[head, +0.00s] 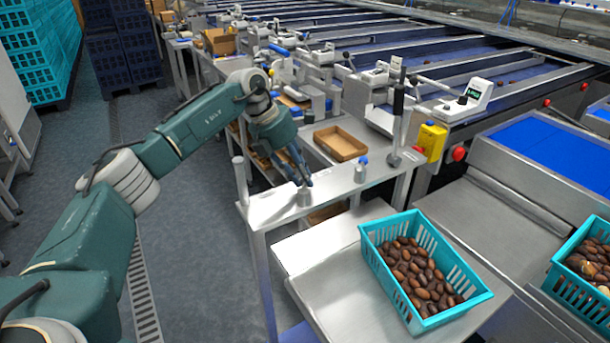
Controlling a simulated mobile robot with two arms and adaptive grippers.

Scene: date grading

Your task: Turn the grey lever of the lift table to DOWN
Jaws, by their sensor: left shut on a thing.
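My right gripper is not in view.
A blue-capped container (360,170) and a cardboard tray (340,143) are on the table. A teal crate of dates (470,299) stands on the metal surface in front. Floor at left is clear.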

